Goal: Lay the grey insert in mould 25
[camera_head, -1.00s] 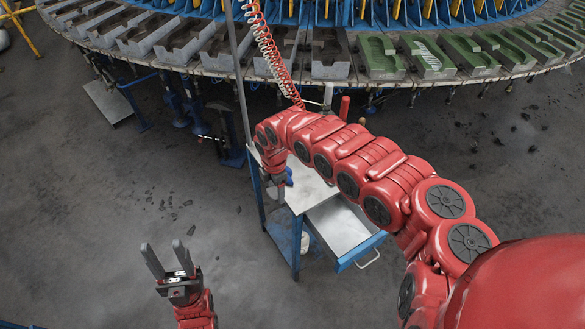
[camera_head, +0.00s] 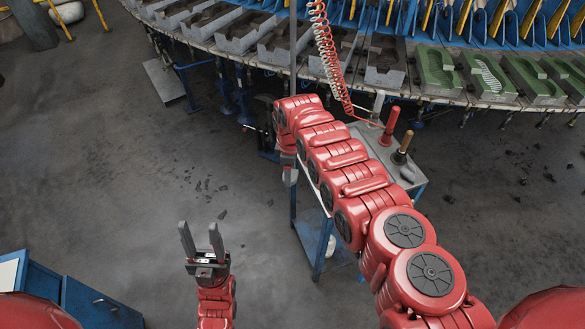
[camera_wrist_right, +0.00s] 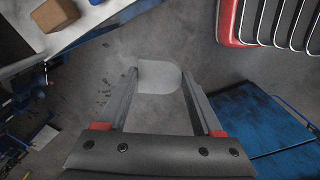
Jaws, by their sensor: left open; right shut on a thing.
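My right gripper (camera_wrist_right: 160,80) is shut on the grey insert (camera_wrist_right: 160,77), a pale flat piece with a rounded end that shows between its fingertips in the right wrist view. In the head view my right gripper (camera_head: 289,172) hangs at the end of the red arm, left of the trolley; the insert cannot be made out there. My left gripper (camera_head: 202,240) is open and empty over bare floor, fingers pointing up the picture. Grey moulds (camera_head: 386,62) and green moulds (camera_head: 487,75) line the rotary table's rim. No number is legible, so I cannot tell which is mould 25.
A blue-framed trolley (camera_head: 419,190) stands partly behind my right arm, with a red-handled tool (camera_head: 390,125) and a wooden-handled tool (camera_head: 402,148) on top. A coiled hose (camera_head: 330,60) hangs before the moulds. A blue cabinet (camera_head: 100,305) is at lower left. Floor between is open.

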